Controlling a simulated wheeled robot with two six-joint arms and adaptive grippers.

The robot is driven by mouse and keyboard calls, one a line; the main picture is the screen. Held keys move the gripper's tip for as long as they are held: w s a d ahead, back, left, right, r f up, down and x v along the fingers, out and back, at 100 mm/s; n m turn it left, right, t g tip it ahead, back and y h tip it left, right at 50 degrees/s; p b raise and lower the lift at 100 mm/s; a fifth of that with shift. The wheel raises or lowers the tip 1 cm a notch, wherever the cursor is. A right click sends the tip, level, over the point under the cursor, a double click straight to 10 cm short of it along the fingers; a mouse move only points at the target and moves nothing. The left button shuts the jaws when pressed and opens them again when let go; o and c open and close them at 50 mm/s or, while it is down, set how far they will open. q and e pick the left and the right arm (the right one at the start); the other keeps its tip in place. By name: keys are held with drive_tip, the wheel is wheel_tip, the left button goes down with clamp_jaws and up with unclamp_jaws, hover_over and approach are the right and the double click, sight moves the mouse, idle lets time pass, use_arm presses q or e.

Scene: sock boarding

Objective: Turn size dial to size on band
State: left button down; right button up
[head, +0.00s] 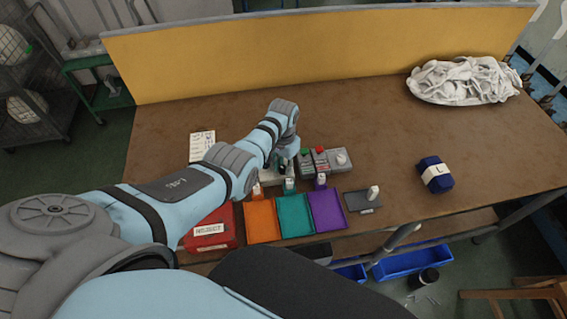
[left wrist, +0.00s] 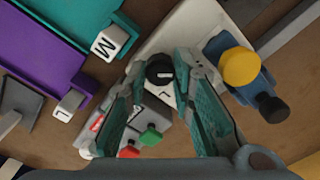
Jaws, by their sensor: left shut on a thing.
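The size dial is a black knob with a pale mark (left wrist: 160,70), on a white panel (left wrist: 191,28) in the left wrist view. A letter, partly covered, shows just beside the knob. My left gripper (left wrist: 161,76) has its fingers closed on the knob from both sides; in the head view the gripper (head: 283,160) is at the panel, mostly hidden behind its own wrist. The band is white with an L (head: 436,172), around a dark blue bundle (head: 432,163) at the right of the table. My right gripper is not in view.
Orange (head: 262,222), teal (head: 295,216) and purple (head: 327,210) trays lie in front of the panel. A red reject bin (head: 212,230) stands left. A grey box with red and green buttons (head: 309,160) is close by. White socks (head: 464,80) lie at the back right.

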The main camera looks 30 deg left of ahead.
use_arm(q)
drive_tip(key=shift+n, duration=0.4)
drive_tip(key=c, duration=1.4)
unclamp_jaws()
drive_tip(key=shift+o, duration=0.2)
